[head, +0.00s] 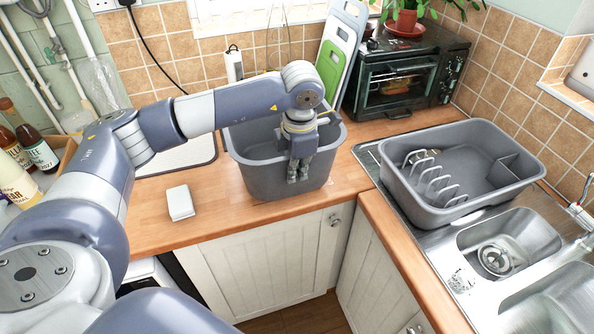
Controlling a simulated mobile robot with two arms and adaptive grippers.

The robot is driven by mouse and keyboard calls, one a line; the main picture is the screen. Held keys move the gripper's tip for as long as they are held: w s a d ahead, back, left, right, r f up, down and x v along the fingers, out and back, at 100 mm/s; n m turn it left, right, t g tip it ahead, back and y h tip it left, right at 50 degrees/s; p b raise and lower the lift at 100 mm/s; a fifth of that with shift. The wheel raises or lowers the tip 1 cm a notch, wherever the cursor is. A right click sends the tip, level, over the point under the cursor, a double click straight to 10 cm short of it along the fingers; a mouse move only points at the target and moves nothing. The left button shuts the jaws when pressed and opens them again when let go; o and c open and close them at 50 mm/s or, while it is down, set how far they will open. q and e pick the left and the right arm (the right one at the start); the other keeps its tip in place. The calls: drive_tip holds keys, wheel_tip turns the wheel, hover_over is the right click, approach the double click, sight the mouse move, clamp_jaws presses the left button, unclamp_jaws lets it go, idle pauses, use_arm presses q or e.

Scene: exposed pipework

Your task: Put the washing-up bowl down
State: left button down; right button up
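The washing-up bowl is probably the deep grey rectangular tub (258,180) at the middle of the wooden worktop, upright. My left gripper (299,178) reaches over the tub from above and points down at its near wall, around the rim. Its fingers show close together in front of that wall. Whether they pinch the rim or just lie against it cannot be told. The tub's base is at or just above the worktop (225,212); any gap is not clear. The inside of the tub is partly hidden by my arm. My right gripper is not in view.
A grey dish rack tub (400,190) stands on the steel drainer beside the sink (495,250). A toaster oven (405,75) and green and white chopping boards (335,60) stand behind. A small white box (180,202) lies left on the worktop. Bottles (38,150) stand far left.

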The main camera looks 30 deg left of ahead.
sight(297, 193)
use_arm(q)
drive_tip(key=shift+w+a, duration=0.25)
drive_tip(key=shift+w, duration=0.25)
wheel_tip(297, 193, down, 3)
drive_tip(key=shift+w+a+p, duration=0.1)
drive_tip(key=shift+w+p, duration=0.05)
drive_tip(key=shift+p, duration=1)
drive_tip(key=shift+f, duration=0.35)
drive_tip(key=shift+f, duration=0.15)
drive_tip(key=c, duration=1.8)
unclamp_jaws()
